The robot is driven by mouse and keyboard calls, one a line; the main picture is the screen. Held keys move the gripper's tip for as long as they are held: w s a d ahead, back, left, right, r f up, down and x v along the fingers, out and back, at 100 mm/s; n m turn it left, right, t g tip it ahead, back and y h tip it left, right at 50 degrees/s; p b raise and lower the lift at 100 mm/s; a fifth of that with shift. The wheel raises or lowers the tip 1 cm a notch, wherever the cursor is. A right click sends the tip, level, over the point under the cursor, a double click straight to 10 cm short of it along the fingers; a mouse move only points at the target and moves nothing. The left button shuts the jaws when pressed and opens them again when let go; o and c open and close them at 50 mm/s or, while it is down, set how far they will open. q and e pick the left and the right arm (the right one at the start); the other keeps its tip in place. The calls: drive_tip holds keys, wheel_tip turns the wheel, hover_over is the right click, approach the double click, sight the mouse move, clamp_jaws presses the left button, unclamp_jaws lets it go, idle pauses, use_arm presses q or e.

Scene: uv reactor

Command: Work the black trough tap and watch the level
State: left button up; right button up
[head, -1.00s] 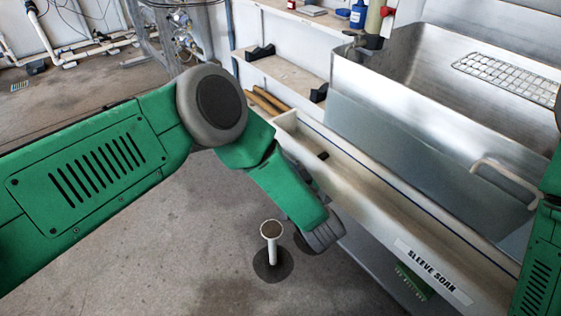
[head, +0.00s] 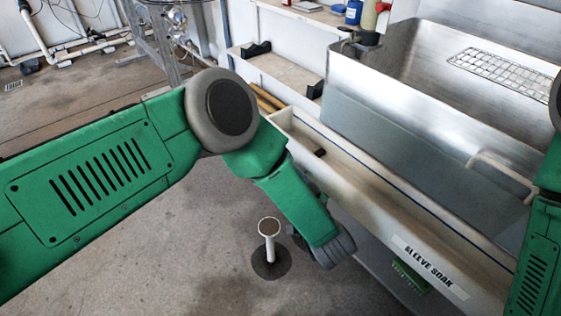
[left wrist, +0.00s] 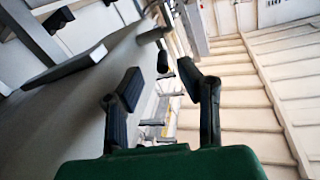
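The long pale trough (head: 375,205), labelled SLEEVE SOAK, runs diagonally along the front of a steel sink. The water level cannot be made out. My right gripper is out of view.
The steel sink (head: 400,110) holds a wire rack (head: 500,72). A shelf (head: 285,72) with black brackets stands behind. A green piece (head: 410,278) sits below the trough label.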

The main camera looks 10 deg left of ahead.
use_arm(q)
drive_tip(key=v, duration=0.3)
drive_tip(key=shift+w+f, duration=0.1)
